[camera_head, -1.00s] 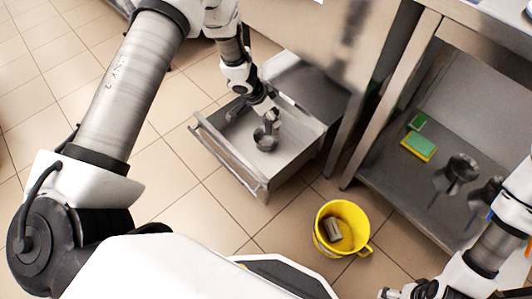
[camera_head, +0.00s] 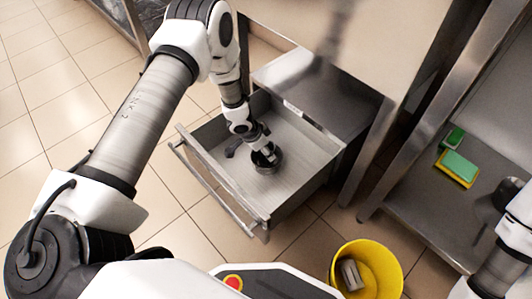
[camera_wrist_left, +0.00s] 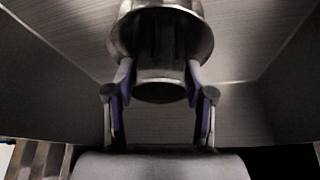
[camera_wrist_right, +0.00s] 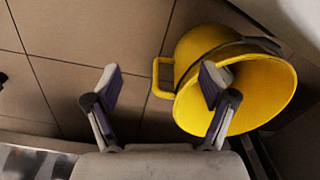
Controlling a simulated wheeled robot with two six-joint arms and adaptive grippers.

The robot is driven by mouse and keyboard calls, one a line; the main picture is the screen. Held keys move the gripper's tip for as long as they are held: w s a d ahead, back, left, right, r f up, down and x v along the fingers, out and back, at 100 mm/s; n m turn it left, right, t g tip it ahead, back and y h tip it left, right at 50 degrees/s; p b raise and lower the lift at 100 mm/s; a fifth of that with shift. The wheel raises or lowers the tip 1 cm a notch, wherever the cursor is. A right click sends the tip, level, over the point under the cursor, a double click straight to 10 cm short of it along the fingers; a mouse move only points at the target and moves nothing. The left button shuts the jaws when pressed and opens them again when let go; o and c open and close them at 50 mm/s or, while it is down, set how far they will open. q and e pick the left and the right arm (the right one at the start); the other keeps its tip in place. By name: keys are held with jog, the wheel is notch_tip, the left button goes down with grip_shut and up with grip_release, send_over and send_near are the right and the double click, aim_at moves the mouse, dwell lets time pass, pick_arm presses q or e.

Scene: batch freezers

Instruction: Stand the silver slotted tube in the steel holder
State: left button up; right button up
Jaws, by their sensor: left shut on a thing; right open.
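My left gripper (camera_head: 265,146) reaches down into the open steel drawer and is shut on the silver tube (camera_wrist_left: 160,90), whose rounded end shows between the fingers in the left wrist view. The steel holder (camera_head: 267,166), a dark round cup, stands on the drawer floor directly under the gripper. In the left wrist view the wide holder (camera_wrist_left: 160,28) overlaps the tube. I cannot tell how deep the tube sits in it, and its slots are not clear. My right gripper (camera_wrist_right: 160,90) is open and empty near the yellow bucket.
The drawer (camera_head: 222,188) is pulled out under a steel counter, with free floor around the holder. A yellow bucket (camera_head: 384,268) with a grey block (camera_head: 350,274) stands on the tiles. A green-and-yellow sponge (camera_head: 458,167) and a green pad (camera_head: 453,138) lie on the right shelf.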

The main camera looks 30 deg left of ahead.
pick_arm(q)
jog(key=shift+r, duration=0.15)
jog(key=shift+f, duration=0.4)
jog(key=o, duration=1.2)
jog(key=shift+r, duration=0.15)
jog(key=p+v, duration=0.5)
jog(key=v, duration=0.7)
jog(key=shift+r+p, duration=0.25)
jog(key=shift+p, duration=0.15)
